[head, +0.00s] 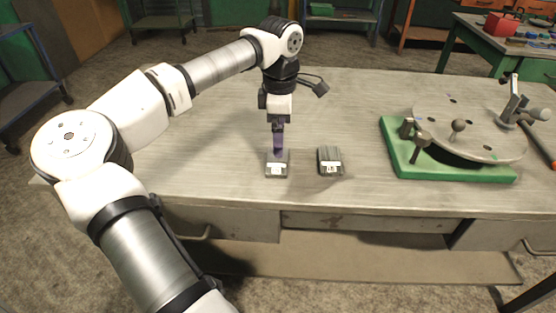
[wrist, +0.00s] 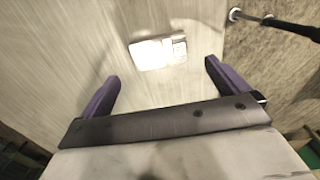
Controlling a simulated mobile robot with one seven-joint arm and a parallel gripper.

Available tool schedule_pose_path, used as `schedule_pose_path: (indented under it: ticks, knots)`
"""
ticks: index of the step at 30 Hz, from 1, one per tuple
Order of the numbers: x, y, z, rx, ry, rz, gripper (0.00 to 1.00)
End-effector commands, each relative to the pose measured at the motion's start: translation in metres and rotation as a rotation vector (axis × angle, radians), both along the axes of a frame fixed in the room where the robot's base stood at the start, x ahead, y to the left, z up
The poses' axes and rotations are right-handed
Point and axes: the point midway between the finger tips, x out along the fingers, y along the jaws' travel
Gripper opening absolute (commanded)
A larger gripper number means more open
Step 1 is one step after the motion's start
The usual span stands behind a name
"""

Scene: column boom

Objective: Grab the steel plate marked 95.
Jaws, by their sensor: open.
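Two small grey steel plates with white labels lie on the bench, a left plate (head: 270,158) and a right plate (head: 329,156). The numbers are too small to read, so I cannot tell which is marked 95. My gripper (head: 278,150) points down over the left plate and partly hides it. In the wrist view my gripper (wrist: 161,72) has its two purple fingers wide apart with nothing between them. One bright, washed-out plate (wrist: 152,54) lies beyond the fingertips, apart from them; it appears to be the left plate.
The bench top (head: 220,150) is clear around the plates. To the right stands a green-based fixture (head: 400,165) with a round metal disc (head: 470,135), knobs and a clamp. A tool with an orange end lies at the bench's right edge.

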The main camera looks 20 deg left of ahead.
Motion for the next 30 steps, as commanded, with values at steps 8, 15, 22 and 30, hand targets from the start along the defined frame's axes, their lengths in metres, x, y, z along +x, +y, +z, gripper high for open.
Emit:
schedule_pose_path:
  ticks: [8, 15, 22, 30]
  knots:
    - [0.000, 0.000, -0.030, -0.002, -0.002, -0.001, 1.00]
    - [0.000, 0.007, -0.058, -0.005, 0.002, -0.001, 1.00]
    - [0.001, 0.007, -0.081, -0.003, -0.002, -0.002, 1.00]
    - [0.001, 0.007, -0.082, -0.002, -0.003, -0.002, 0.92]
